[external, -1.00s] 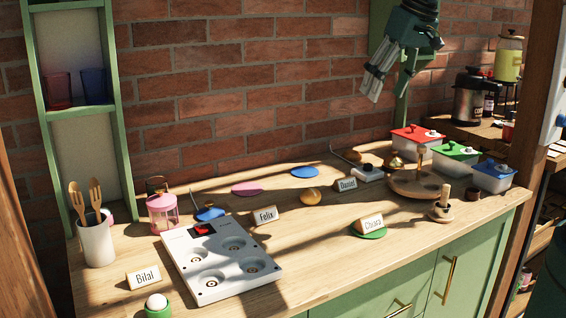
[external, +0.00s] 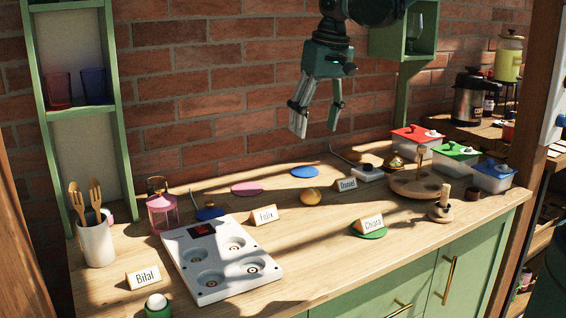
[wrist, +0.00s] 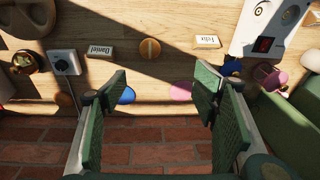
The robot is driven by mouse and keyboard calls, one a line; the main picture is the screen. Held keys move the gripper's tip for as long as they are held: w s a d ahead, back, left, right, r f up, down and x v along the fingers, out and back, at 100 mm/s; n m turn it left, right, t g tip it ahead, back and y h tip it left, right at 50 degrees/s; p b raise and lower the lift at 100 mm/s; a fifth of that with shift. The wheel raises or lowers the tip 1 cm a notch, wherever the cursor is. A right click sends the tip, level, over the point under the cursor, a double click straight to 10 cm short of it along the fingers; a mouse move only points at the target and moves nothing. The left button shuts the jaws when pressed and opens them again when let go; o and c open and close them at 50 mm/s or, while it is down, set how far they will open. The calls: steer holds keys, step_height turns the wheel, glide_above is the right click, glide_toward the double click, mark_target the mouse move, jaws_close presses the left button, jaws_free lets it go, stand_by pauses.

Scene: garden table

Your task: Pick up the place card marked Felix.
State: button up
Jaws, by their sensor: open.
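The place card marked Felix (external: 265,216) stands on the wooden table just right of the white panel with round wells, in the external view. It also shows upside down near the top right of the wrist view (wrist: 207,41). My gripper (external: 315,131) is open and empty, high above the back of the table and up to the right of the Felix card. In the wrist view its two fingers (wrist: 163,95) are wide apart, with the card beyond them. Nothing visible hides the card.
Cards marked Daniel (external: 347,184), Chiara (external: 370,224) and Bilal (external: 143,277) stand elsewhere on the table. The white panel (external: 222,258) and a yellow-brown round object (external: 310,196) flank the Felix card. A pink lantern (external: 163,213) stands left. The brick wall is close behind.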

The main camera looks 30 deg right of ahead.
steer(key=g, duration=0.1)
glide_above(264, 214)
steer(key=w+d, duration=0.1)
steer(key=shift+h, duration=0.3)
steer(key=f, duration=1.2)
steer(key=shift+w+d+f, duration=0.1)
steer(key=shift+w+d, duration=0.05)
steer(key=shift+w, duration=0.05)
steer(key=shift+s+a+f+g, duration=0.1)
steer(key=shift+a+f+g, duration=0.2)
steer(key=shift+a+f, duration=0.15)
steer(key=shift+f, duration=0.1)
steer(key=shift+f, duration=1.2)
steer(key=shift+s+f, duration=0.1)
steer(key=shift+f, duration=2.5)
steer(key=c, duration=0.9)
